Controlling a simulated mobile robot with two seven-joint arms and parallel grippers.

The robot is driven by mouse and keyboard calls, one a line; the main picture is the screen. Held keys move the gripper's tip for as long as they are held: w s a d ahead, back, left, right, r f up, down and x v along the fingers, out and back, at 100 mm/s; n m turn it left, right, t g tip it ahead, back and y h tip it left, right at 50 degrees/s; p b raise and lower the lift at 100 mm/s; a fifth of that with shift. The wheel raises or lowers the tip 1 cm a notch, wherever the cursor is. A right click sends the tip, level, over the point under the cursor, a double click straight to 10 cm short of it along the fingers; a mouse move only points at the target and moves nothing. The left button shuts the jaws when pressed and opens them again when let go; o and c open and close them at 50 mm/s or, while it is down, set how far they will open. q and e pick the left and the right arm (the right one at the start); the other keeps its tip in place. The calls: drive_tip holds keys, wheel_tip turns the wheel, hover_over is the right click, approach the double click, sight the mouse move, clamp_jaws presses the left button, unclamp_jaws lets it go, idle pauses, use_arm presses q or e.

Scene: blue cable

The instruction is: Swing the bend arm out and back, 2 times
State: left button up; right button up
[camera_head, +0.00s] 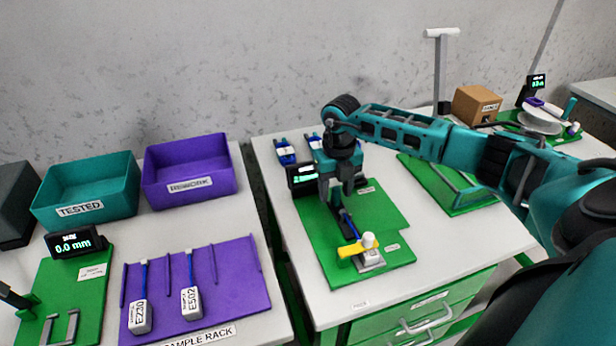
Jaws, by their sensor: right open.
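The bend tester stands on a green base plate (390,215) on the middle table. Its yellow bend arm (352,250) points left from beside a white knob (369,240) on a grey block. A dark blue cable piece (349,224) runs up from the yellow arm toward my right gripper. My right gripper (337,198) is open and points down over the plate, behind the yellow arm and apart from it. Whether anything lies between its fingers is hard to tell. My left gripper is not in view.
A small dark display (302,177) stands just left of my right gripper. Blue-and-white samples (285,152) lie behind. A green frame (440,184) is to the right, under my right arm. The purple sample rack (232,283) with two samples is on the left table.

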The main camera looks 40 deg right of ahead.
wheel_tip(320, 180, up, 3)
drive_tip(key=p, duration=0.2)
drive_tip(key=shift+p, duration=0.3)
drive_tip(key=shift+r+p, duration=0.7)
drive_tip(key=shift+r, duration=1.8)
